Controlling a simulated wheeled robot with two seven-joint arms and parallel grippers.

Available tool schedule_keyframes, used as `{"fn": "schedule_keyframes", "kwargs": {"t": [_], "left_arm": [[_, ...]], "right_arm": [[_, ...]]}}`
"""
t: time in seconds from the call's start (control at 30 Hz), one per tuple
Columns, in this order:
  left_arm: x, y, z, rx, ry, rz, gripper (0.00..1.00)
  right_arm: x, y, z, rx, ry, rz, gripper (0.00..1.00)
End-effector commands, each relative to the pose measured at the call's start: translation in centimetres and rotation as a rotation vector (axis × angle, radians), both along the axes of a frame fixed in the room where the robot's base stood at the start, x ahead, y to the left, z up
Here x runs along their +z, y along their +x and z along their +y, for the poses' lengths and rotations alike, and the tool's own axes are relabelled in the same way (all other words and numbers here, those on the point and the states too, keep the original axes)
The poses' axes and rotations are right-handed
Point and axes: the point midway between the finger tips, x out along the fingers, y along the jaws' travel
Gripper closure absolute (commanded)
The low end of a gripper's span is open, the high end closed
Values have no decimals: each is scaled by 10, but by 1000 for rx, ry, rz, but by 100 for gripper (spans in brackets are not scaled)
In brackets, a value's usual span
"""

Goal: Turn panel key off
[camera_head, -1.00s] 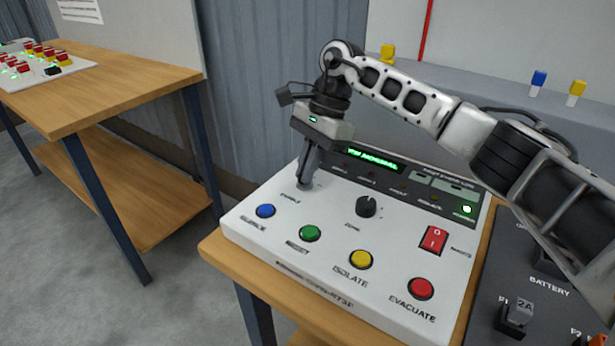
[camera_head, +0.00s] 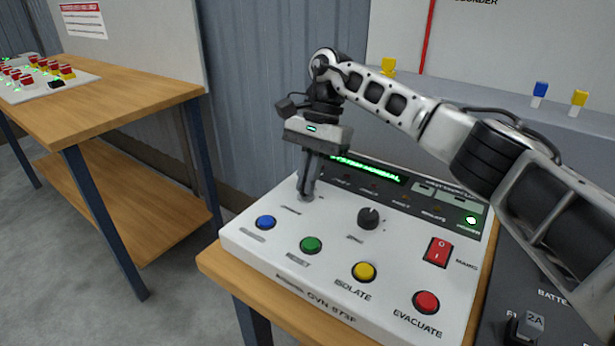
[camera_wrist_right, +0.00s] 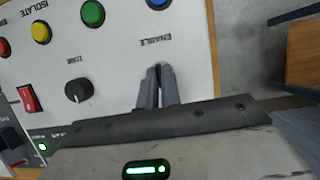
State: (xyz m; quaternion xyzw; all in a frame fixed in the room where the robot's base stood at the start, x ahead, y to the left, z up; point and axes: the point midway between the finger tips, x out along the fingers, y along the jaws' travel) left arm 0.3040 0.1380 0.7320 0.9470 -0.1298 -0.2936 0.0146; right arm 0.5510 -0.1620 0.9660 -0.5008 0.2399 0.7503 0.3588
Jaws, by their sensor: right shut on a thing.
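The white control panel (camera_head: 330,238) stands on a wooden table, with a green-lit display (camera_head: 368,168) along its back. My right gripper (camera_head: 306,196) points down at the panel's back left, by the ENABLE label. It is shut on the panel key, which its fingers hide. In the right wrist view the two fingers (camera_wrist_right: 157,70) are close together at the panel face beside the ENABLE label. My left gripper is not in view.
The panel also carries a black zone knob (camera_head: 369,218), a red rocker switch (camera_head: 438,251), and blue (camera_head: 265,222), green (camera_head: 311,244), yellow (camera_head: 364,271) and red (camera_head: 426,301) buttons. A dark battery board (camera_head: 560,310) lies to the right. Another table (camera_head: 130,92) stands left.

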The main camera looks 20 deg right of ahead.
Motion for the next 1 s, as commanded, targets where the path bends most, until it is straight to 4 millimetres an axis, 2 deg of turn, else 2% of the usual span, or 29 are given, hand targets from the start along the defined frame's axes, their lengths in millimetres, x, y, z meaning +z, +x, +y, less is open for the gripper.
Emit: {"fn": "schedule_keyframes", "kwargs": {"t": [0.1,0.2,0.57,0.73,1.0], "left_arm": [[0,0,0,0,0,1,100],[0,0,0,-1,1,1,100],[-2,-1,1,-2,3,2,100],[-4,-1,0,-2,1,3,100],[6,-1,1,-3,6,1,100]], "right_arm": [[1,1,-1,-1,-2,-4,100],[1,1,-1,-1,-2,-4,73],[5,2,-2,-1,-1,-3,73],[28,8,-9,-4,0,-5,73],[88,22,-26,-4,-1,-3,73]]}}
